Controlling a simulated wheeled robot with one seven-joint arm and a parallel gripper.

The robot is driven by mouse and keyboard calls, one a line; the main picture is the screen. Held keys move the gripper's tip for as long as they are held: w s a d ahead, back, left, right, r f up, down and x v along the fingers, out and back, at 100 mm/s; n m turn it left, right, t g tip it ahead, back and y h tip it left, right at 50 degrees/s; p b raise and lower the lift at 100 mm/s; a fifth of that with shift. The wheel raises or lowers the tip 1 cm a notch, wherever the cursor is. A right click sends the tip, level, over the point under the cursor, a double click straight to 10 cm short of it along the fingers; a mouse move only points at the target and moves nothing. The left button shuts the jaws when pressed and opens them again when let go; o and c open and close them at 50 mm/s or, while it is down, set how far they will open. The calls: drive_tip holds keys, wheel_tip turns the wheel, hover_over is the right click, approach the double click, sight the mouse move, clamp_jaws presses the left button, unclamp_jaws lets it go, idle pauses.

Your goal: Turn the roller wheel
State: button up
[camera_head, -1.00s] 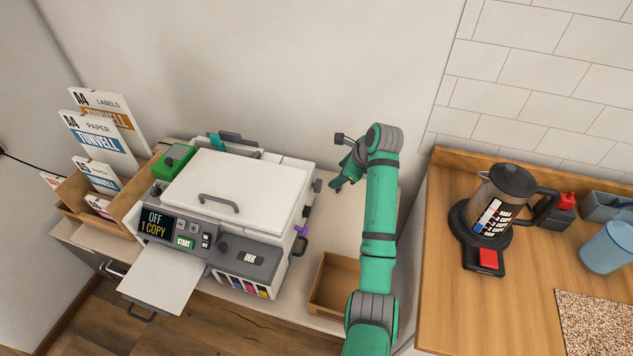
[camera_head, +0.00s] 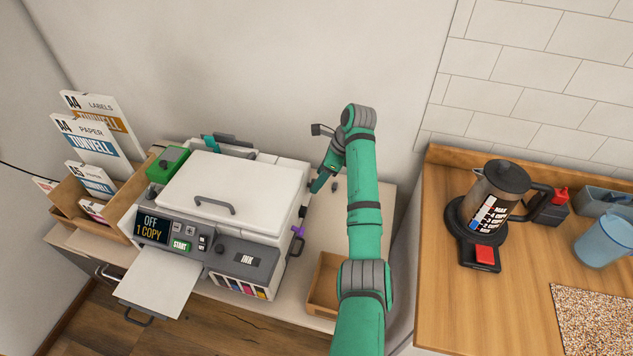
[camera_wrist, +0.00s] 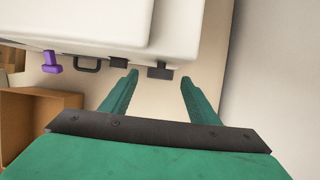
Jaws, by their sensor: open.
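The white printer (camera_head: 235,185) stands on the low cabinet. In the wrist view its side carries two dark blocky parts, one left (camera_wrist: 117,62) and one right (camera_wrist: 160,72). I cannot tell for sure which is the roller wheel. The right one lies just beyond the gap between my fingertips; the left one is just outside the left fingertip. My gripper (camera_wrist: 158,90) is open and empty, pointing at this side. In the head view my gripper (camera_head: 318,186) is beside the printer's right side, and its fingers partly hide the dark parts there.
A purple lever (camera_wrist: 51,62) and a dark handle (camera_wrist: 87,65) are on the same printer side. An open wooden box (camera_head: 324,285) sits to the printer's right. The wall is close behind. A wooden counter (camera_head: 440,250) with a coffee press (camera_head: 497,190) is at right.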

drive_tip(key=shift+x, duration=1.5)
drive_tip(key=c, duration=1)
drive_tip(key=t, duration=0.1)
drive_tip(key=s+t, duration=0.1)
drive_tip(key=t, duration=0.1)
drive_tip(key=shift+a+f+n+h, duration=0.1)
drive_tip(key=shift+a+n+h, duration=0.05)
drive_tip(key=shift+n+h, duration=0.25)
drive_tip(key=t, duration=0.3)
drive_tip(key=shift+s+a+f+n+t+h, duration=0.1)
drive_tip(key=shift+s+f+n+t+h, duration=0.1)
drive_tip(key=shift+s+n+t+h, duration=0.15)
drive_tip(key=shift+s+f+n+t+h, duration=0.15)
drive_tip(key=shift+n+t, duration=0.15)
drive_tip(key=shift+t, duration=0.7)
drive_tip(key=shift+f+n+t, duration=0.15)
drive_tip(key=shift+n+t, duration=0.1)
drive_tip(key=shift+t, duration=0.8)
drive_tip(key=shift+s+f+n+t+h, duration=0.15)
drive_tip(key=shift+n+t, duration=0.15)
drive_tip(key=shift+t, duration=0.7)
